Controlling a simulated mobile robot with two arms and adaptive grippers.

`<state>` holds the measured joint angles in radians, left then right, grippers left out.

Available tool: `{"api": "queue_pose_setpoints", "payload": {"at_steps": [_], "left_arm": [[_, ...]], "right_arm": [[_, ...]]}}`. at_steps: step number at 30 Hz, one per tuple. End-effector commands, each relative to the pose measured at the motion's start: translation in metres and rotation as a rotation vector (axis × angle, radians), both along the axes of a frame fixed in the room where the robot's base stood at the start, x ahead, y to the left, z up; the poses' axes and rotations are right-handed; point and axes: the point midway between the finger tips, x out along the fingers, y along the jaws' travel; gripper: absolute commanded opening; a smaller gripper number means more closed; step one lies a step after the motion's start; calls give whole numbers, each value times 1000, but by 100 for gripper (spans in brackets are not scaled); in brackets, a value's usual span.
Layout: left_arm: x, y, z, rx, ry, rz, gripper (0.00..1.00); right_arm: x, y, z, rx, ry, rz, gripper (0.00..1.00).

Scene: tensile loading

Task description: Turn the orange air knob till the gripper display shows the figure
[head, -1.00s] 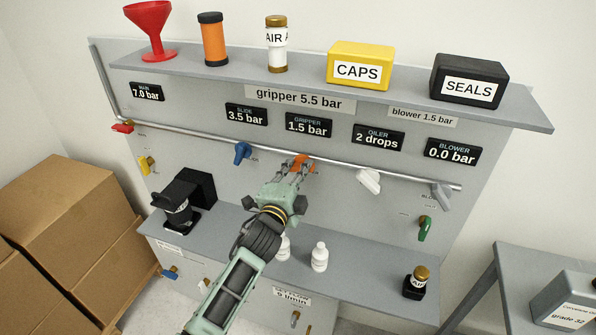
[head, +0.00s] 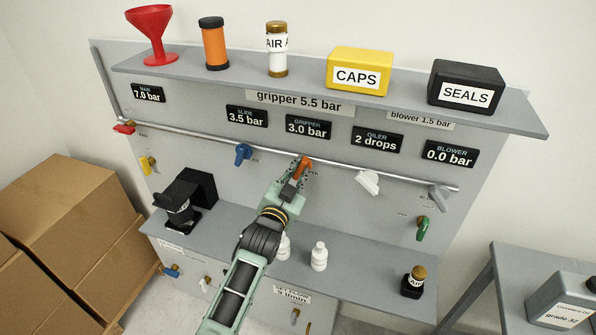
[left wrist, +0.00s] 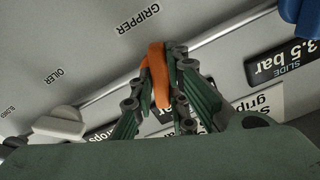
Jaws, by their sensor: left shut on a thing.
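The orange air knob (head: 305,166) sits on the pipe below the gripper display; it also shows in the left wrist view (left wrist: 154,75). My left gripper (head: 299,174) is shut on the knob, with its fingers on both sides of it in the left wrist view (left wrist: 160,88). The gripper display (head: 308,127) reads 3.0 bar. The label on the shelf edge (head: 299,103) reads gripper 5.5 bar. My right gripper is not in view.
A blue knob (head: 243,153) is left of the orange one and a white knob (head: 368,182) is right of it, on the same pipe. White bottles (head: 319,257) stand on the lower shelf below my arm. Brown boxes (head: 75,215) are at the left.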

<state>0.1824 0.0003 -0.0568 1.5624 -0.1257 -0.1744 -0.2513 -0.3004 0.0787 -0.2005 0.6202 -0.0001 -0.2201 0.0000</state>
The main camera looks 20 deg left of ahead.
Motion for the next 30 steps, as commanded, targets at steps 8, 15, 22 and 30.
{"api": "queue_pose_setpoints", "payload": {"at_steps": [8, 15, 22, 30], "left_arm": [[0, 0, -1, -263, 15, 1, 0], [0, -1, -1, -492, 22, 1, 0], [-1, -1, -2, -709, 30, 2, 0], [-1, -1, -2, -946, 37, 1, 0]], "right_arm": [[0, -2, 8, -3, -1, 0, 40], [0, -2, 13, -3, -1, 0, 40], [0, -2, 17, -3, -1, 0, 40], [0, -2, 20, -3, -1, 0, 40]]}}
